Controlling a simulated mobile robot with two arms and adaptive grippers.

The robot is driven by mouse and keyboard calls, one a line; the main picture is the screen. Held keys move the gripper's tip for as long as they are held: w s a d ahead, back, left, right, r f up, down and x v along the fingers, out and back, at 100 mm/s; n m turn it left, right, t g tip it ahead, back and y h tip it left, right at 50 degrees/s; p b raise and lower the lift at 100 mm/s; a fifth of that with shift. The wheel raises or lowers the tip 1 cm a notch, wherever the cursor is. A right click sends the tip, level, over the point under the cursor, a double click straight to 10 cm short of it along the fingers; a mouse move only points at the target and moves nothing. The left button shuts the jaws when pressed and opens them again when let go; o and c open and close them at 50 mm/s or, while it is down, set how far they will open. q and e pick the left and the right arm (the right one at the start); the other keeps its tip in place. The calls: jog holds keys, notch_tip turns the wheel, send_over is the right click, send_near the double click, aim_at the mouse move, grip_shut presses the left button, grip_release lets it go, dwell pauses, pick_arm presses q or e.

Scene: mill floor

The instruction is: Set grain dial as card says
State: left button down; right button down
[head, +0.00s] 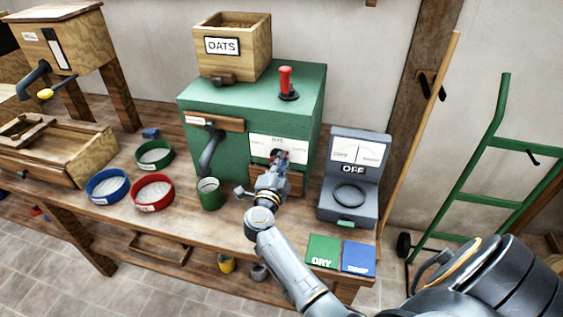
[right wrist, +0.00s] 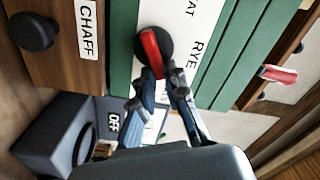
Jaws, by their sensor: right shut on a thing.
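The grain dial, a black knob with a red pointer, is on a white plate (head: 262,144) on the green mill's (head: 230,104) front. In the right wrist view the knob (right wrist: 154,46) shows beside "RYE" and letters ending "AT". My right gripper (head: 277,163) is at the dial, its fingers (right wrist: 158,84) shut on the red pointer. The gripper covers part of the dial in the head view. A green card marked DRY (head: 323,247) and a blue card (head: 358,257) lie on the bench; the blue one's text is unreadable. My left gripper is not in view.
An OATS box (head: 232,62) and a red lever (head: 286,80) top the mill. A grey meter reading OFF (head: 352,175) stands right. A green cup (head: 209,194) and red (head: 152,193), blue (head: 107,187) and green (head: 154,156) bowls stand left.

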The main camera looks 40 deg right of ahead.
jog(key=shift+f, duration=0.15)
jog(key=c, duration=1.4)
grip_release()
jog(key=shift+o, duration=0.2)
jog(key=v, duration=0.7)
jog(key=shift+s+a, duration=0.2)
jog(key=shift+a, duration=0.05)
